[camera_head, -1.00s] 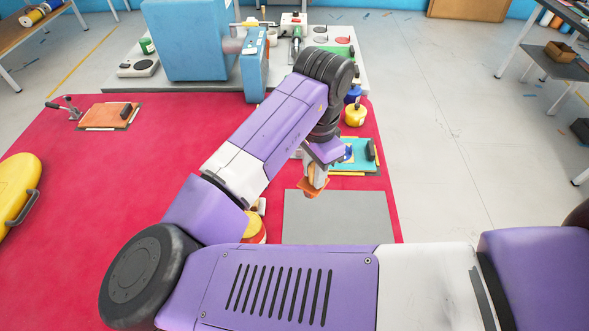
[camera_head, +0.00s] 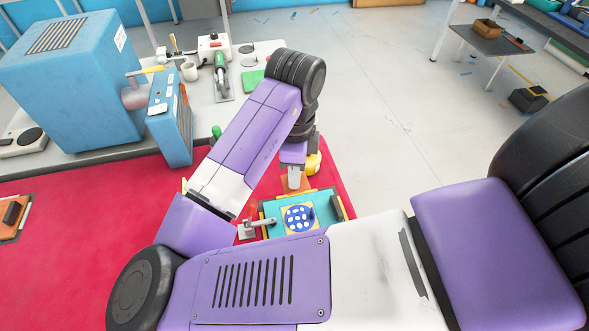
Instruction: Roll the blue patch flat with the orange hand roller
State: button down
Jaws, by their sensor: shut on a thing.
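My gripper (camera_head: 294,180) points down just behind the teal board, at its far edge in this view. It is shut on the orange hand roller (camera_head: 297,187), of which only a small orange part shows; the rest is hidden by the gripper. The blue patch (camera_head: 299,218), round with white spots on a pale square, lies on the teal board (camera_head: 273,212). The roller appears beyond the patch; whether it touches the board cannot be told. My arm covers the near edge of the board.
A grey clamp-like tool (camera_head: 251,229) stands at the board's left side, and a dark handle-like part at its right. A yellow container (camera_head: 314,163) is behind the gripper. A blue machine (camera_head: 168,115) stands at the back left. The red mat (camera_head: 80,250) is mostly clear.

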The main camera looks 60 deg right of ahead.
jog(key=shift+f+m, duration=0.1)
jog(key=shift+m, duration=0.3)
notch_tip(320, 180, down, 7)
jog(key=b, duration=0.5)
jog(key=shift+a+r, duration=0.1)
jog(key=shift+r, duration=0.1)
jog(key=shift+f+b, duration=0.65)
jog(key=shift+b, duration=0.1)
dwell(0.5)
jog(key=shift+s, duration=0.1)
